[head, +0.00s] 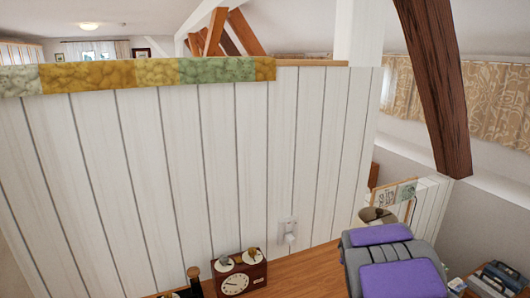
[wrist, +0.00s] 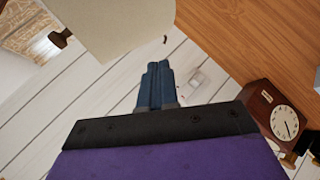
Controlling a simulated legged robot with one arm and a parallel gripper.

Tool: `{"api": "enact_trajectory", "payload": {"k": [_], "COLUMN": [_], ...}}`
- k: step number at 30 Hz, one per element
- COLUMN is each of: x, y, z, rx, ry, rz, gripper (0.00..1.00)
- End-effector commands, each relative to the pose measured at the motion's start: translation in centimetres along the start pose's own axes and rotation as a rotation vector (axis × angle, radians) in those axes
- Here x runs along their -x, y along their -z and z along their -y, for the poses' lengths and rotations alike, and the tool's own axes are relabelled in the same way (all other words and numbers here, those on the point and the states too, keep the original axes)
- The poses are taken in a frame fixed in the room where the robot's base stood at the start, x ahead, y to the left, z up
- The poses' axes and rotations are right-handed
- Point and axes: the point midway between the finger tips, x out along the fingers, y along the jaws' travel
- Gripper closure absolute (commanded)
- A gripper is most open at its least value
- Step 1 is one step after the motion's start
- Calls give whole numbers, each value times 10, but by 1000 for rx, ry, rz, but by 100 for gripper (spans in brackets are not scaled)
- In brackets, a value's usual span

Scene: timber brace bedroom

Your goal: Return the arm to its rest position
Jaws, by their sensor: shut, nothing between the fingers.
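My gripper (wrist: 157,72) shows in the wrist view, its two dark blue fingers pressed together with nothing between them. A wooden surface, the white plank wall and a cream lampshade lie beyond the fingertips. In the head view my purple and grey arm (head: 400,272) fills the lower right, above the wooden surface. The fingers cannot be made out there.
A brown clock (head: 241,275) stands on the wooden top (head: 315,266) against the white plank wall (head: 180,170); it also shows in the wrist view (wrist: 284,122). A lampshade (head: 378,216) is just behind my arm, and large in the wrist view (wrist: 120,25). A dark timber brace (head: 437,85) slants at right.

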Motion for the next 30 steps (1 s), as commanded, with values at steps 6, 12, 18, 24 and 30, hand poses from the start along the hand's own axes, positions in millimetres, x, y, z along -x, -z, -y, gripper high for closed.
{"api": "enact_trajectory", "payload": {"k": [6,12,18,24,30], "x": [83,165,251,341,406], "y": [-34,-58,-75,-89,-101], "z": [27,75,136,203,249], "rx": [-241,-453,-638,-766,-822], "ry": [128,264,418,580,696], "rz": [185,347,507,674,805], "gripper": [100,100,100,100,100]}}
